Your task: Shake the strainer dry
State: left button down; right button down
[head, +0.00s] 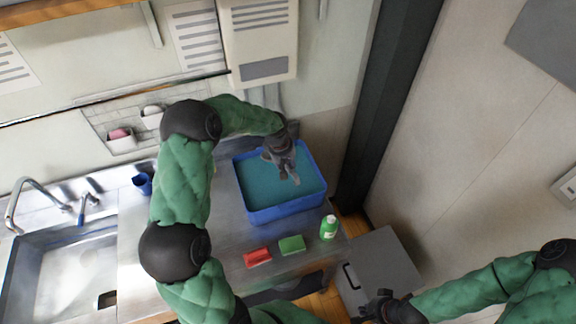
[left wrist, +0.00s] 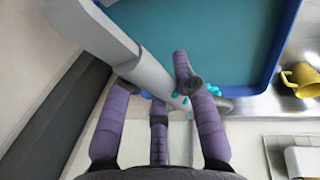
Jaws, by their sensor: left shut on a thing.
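My left gripper (head: 287,172) is above the blue tub (head: 321,190), which holds teal water (head: 250,190). In the left wrist view its fingers (left wrist: 180,85) are closed around a pale grey piece (left wrist: 100,32) that looks like the strainer. The strainer's bowl is mostly hidden behind the fingers, and I cannot make it out in the head view. Small teal drops show around the fingertips in the left wrist view. My right gripper (head: 376,304) is low at the bottom, away from the counter; its finger opening is unclear.
A red sponge (head: 257,258), a green sponge (head: 292,245) and a green bottle (head: 328,228) are in front of the tub. A sink (head: 60,265) and a blue cup (head: 143,184) are at left. A yellow mug (left wrist: 302,79) stands beside the tub. A dark pillar (head: 385,100) is close at right.

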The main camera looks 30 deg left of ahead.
pick_arm(q)
jog(key=shift+w+r, duration=0.15)
jog(key=shift+r+p, duration=0.7)
jog(key=shift+r, duration=0.9)
notch_tip(320, 180, down, 4)
jog(key=b, duration=0.3)
jog(key=shift+r, duration=0.15)
jog(key=shift+r+p, duration=0.85)
jog(key=shift+r, duration=1)
notch_tip(320, 180, down, 4)
jog(key=b, duration=0.3)
jog(key=shift+r, duration=0.15)
jog(key=shift+r+p, duration=0.9)
jog(key=shift+r, duration=0.95)
notch_tip(320, 180, down, 4)
jog(key=b, duration=0.3)
jog(key=shift+r, duration=0.15)
jog(key=shift+r+p, duration=1.05)
jog(key=shift+r, duration=0.85)
notch_tip(320, 180, down, 4)
jog(key=b, duration=0.3)
jog(key=shift+r, duration=0.2)
